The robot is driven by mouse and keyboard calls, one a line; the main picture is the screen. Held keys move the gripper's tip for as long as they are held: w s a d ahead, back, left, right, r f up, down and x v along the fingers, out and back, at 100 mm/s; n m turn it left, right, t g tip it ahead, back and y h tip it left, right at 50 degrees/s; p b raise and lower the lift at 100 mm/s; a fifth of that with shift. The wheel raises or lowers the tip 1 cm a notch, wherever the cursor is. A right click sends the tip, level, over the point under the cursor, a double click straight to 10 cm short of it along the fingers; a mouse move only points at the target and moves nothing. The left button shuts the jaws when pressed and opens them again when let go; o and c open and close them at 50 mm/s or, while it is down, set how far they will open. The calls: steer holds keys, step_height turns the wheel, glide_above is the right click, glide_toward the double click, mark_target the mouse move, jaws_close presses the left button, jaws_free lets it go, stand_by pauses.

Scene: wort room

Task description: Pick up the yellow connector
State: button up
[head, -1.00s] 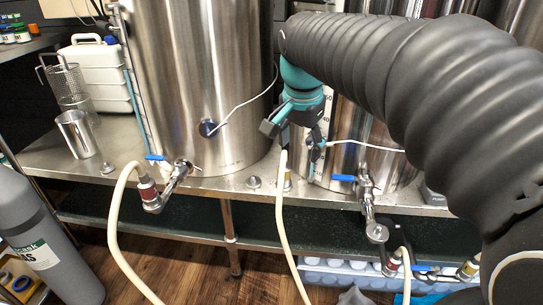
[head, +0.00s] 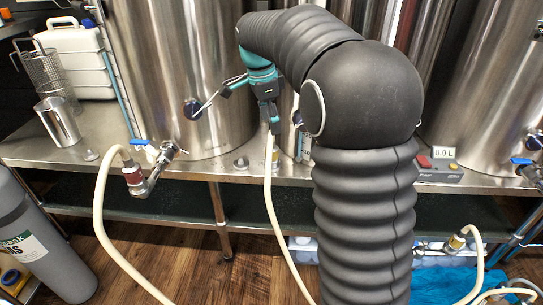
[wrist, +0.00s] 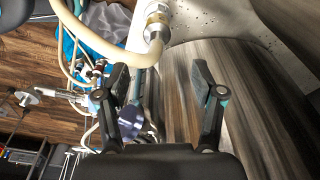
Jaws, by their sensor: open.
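The yellow connector (head: 275,152) stands near the front edge of the steel bench, on the end of a cream hose that bends over and hangs down. In the wrist view, a brass-yellow connector (wrist: 156,22) with its hose bending left shows at the top, beyond the fingertips. My gripper (head: 248,108) is above the connector in the head view, with one finger pointing left and the other down close to the hose bend. In the wrist view, my gripper (wrist: 157,80) has its fingers spread with no object held between them. The connector's lower part is hard to make out.
Steel kettles (head: 175,70) stand close behind. A red-collared hose fitting (head: 134,176) and valve are at the left. A steel cup (head: 59,121) and a grey cylinder (head: 40,245) stand farther left. A pump box (head: 438,172) is on the right. My arm hides part of the bench.

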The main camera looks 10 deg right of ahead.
mark_target(271, 141)
step_height(271, 141, down, 2)
steer(key=shift+d+f, duration=0.15)
steer(key=shift+f, duration=0.05)
steer(key=f, duration=0.4)
steer(key=shift+s+b, duration=0.25)
steer(key=shift+b, duration=0.15)
steer(key=shift+f, duration=0.65)
jaws_close()
step_height(271, 141, up, 10)
steer(key=shift+r+p, duration=0.1)
steer(key=shift+p, duration=0.55)
